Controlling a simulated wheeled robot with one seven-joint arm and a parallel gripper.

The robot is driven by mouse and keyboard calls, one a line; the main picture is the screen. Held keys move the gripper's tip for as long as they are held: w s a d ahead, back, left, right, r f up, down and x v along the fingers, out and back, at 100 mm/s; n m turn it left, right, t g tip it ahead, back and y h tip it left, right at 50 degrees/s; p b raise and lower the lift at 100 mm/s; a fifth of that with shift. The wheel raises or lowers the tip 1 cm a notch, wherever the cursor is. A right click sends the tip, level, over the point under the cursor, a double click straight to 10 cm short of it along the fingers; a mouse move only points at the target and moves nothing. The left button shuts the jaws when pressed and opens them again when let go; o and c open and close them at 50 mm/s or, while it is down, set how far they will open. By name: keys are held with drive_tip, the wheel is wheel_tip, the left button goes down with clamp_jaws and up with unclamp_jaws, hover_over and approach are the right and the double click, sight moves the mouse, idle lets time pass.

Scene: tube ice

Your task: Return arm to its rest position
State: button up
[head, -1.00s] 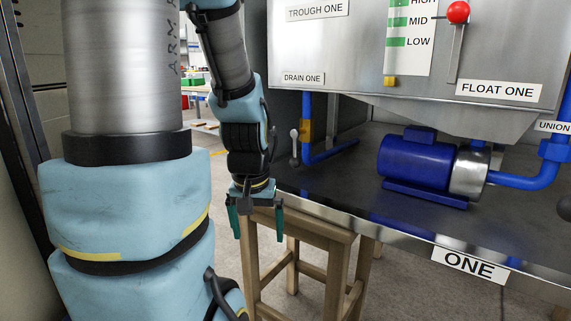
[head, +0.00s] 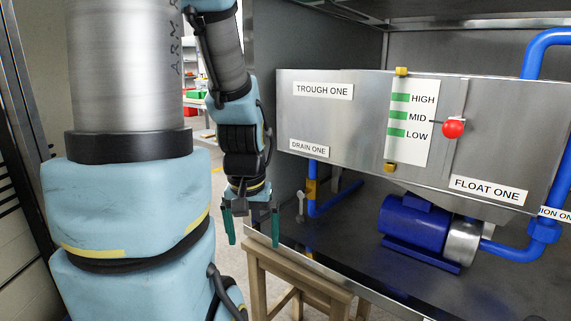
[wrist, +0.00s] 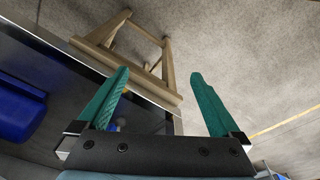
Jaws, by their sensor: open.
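My gripper (head: 252,226) hangs from my arm at the centre left of the head view, with its green fingers pointing down. It is open and empty. It is above and beside a wooden stool, left of the machine's bench edge. In the wrist view my gripper (wrist: 163,88) shows its two green fingers spread apart with nothing between them.
The wooden stool (head: 262,257) stands by the bench; it also shows in the wrist view (wrist: 168,75). The steel trough (head: 340,128) has a red ball float (head: 453,128) near MID. A blue pump (head: 412,225) sits below it. Bare floor lies beyond the stool.

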wheel_tip(320, 180, up, 14)
drive_tip(key=p, duration=1.1)
drive_tip(key=shift+f, duration=0.2)
drive_tip(key=shift+c, duration=0.2)
